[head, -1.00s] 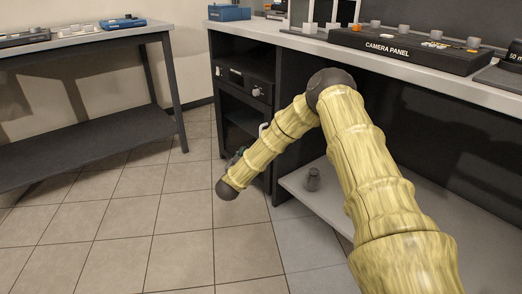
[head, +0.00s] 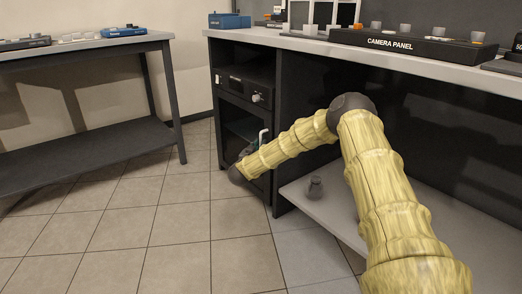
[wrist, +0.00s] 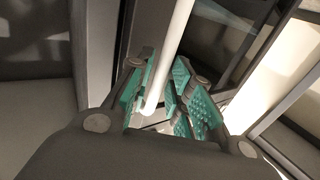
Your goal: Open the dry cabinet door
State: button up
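The dry cabinet (head: 246,125) is a dark unit with a glass-fronted door, under the left end of the long desk. Its door looks closed. The white bar handle (head: 263,135) shows near the door's right side; in the wrist view the handle (wrist: 172,45) runs down between my fingers. My gripper (wrist: 165,85) has green ribbed pads on either side of the handle. The gap near the handle's lower end looks wider than the bar, so it seems open around it; contact is unclear. In the head view my wrist hides part of the lower door.
A dark unit with a round knob (head: 257,97) sits above the door. A side table (head: 90,148) stands at the left. The tiled floor (head: 130,235) before the cabinet is clear.

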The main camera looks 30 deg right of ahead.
jog(key=shift+x, duration=0.95)
grip_shut()
jog(key=shift+a, duration=0.15)
